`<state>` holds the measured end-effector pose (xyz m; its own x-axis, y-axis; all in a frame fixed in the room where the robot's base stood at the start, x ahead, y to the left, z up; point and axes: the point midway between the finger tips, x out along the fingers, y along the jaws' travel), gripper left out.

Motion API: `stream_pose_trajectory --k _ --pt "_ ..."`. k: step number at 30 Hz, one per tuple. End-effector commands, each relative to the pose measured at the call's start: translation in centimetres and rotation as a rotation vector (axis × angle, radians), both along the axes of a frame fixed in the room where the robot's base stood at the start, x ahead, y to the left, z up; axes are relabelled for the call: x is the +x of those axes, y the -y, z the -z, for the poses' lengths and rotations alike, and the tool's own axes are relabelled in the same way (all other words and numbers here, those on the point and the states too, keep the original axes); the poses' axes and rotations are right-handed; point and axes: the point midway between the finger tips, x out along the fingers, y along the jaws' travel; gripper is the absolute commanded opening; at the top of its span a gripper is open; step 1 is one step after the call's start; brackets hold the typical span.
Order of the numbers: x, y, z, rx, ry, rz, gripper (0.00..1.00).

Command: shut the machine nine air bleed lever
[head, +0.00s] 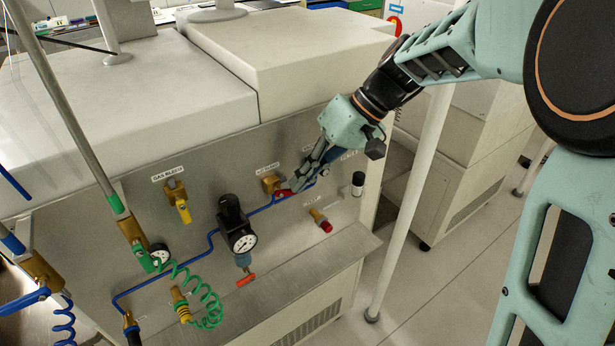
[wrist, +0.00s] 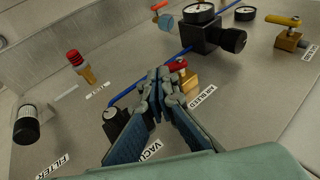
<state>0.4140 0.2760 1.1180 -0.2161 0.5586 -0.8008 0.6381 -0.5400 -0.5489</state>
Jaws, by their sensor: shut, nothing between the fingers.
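The air bleed valve is a brass block (head: 268,182) on the metal panel, under its label, with a short red lever (head: 284,192). The lever points right, roughly along the blue pipe, and its far end is partly hidden by my fingers. In the wrist view the brass block (wrist: 187,84) and red lever (wrist: 178,66) lie just right of my fingertips. My gripper (head: 291,187) is shut and empty, and it also shows in the wrist view (wrist: 160,76). Its tips are at the lever's free end; I cannot tell whether they touch.
A gauge with a black regulator (head: 232,218) is left of the valve. A yellow-levered valve (head: 179,205) is further left. A red-capped fitting (head: 321,221) and a black-and-white filter knob (head: 358,184) are to the right. A white post (head: 408,205) stands in front of the right side.

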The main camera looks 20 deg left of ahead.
Motion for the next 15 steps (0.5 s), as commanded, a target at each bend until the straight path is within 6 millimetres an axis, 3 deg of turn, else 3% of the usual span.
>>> stream_pose_trajectory --k 15 --pt "0.14 -0.91 0.78 0.09 -0.106 0.001 0.0"
